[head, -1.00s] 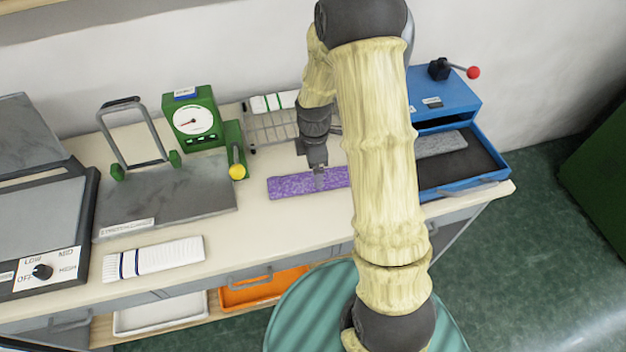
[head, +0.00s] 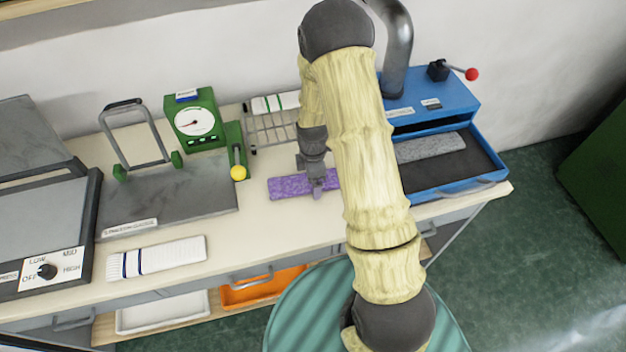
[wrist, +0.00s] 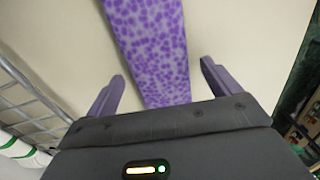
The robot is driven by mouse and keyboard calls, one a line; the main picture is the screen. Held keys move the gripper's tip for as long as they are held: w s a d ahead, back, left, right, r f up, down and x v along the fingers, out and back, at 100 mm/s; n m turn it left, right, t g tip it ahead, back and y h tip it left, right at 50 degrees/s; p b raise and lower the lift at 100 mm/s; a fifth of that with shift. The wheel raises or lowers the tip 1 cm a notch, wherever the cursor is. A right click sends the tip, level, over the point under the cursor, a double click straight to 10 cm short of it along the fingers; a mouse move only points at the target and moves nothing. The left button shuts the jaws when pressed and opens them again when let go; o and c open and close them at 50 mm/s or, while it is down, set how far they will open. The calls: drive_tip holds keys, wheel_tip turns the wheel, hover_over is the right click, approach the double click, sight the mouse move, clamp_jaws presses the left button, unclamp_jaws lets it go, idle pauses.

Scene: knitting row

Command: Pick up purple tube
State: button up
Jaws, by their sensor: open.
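The purple tube (head: 289,187) is a flat, speckled purple knitted piece lying on the cream bench top in the head view. Its right end is hidden behind my arm. In the wrist view the purple tube (wrist: 148,45) runs between the two fingers. My gripper (head: 318,190) points down over the tube in the head view. In the wrist view my gripper (wrist: 162,82) is open, with one finger on each side of the tube and a gap of bare bench beside both. I cannot tell the exact height of the fingertips above the bench.
A wire rack (head: 270,130) with a white striped piece stands behind the tube. A blue machine (head: 450,185) with a grey piece in its tray is to the right. A green dial gauge (head: 195,122) and grey plate (head: 190,190) are to the left. A white striped tube (head: 165,257) lies in front.

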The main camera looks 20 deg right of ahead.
drive_tip(key=shift+f, duration=0.1)
drive_tip(key=shift+c, duration=0.4)
drive_tip(key=c, duration=1)
wheel_tip(320, 180, up, 10)
drive_tip(key=shift+b, duration=0.7)
